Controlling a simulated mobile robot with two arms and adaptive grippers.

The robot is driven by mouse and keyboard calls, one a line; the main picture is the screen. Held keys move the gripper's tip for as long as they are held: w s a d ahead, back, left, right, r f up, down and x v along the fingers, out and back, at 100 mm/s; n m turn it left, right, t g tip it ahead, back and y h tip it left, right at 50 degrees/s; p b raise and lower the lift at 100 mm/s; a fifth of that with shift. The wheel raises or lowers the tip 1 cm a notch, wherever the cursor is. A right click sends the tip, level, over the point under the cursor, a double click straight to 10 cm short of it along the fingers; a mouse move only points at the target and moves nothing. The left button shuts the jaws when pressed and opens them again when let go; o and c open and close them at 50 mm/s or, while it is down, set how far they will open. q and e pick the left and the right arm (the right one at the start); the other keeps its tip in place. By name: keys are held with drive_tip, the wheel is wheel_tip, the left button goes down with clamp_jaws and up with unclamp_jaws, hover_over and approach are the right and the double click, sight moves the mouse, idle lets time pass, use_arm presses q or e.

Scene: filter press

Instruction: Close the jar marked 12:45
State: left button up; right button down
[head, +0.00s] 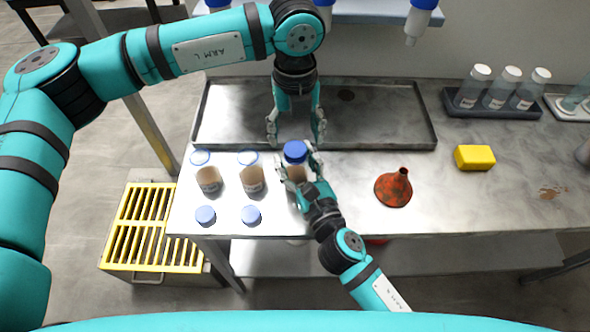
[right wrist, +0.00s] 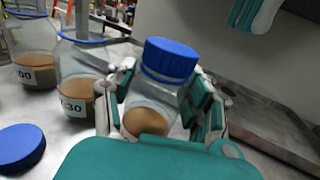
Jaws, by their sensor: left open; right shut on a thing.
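My right gripper (head: 298,167) is shut around a clear jar of brown liquid (right wrist: 150,118). A blue lid (head: 295,151) sits on top of its mouth; I cannot tell how tightly. The held jar's label is hidden. My left gripper (head: 296,130) is open and empty, pointing down just behind and above the blue lid. Two open jars with blue rims stand to the left: the left jar (head: 209,179), label ending in "00", and the middle jar (head: 252,179), label ending in "30". A left loose lid (head: 205,215) and a right loose lid (head: 251,216) lie before them.
A shallow metal tray (head: 420,140) lies behind the jars. A rusty red funnel (head: 393,188) and a yellow sponge (head: 474,157) are to the right. A dark rack (head: 460,110) holds several white-capped bottles. The table's front edge is close to the loose lids.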

sight(295, 149)
use_arm(q)
drive_tip(key=shift+r, duration=0.2)
drive_tip(key=shift+r, duration=0.1)
drive_tip(key=shift+c, duration=0.2)
wheel_tip(295, 149, up, 3)
drive_tip(key=shift+r+n, duration=0.2)
drive_tip(key=shift+n, duration=0.8)
drive_tip(key=shift+f, duration=4.05)
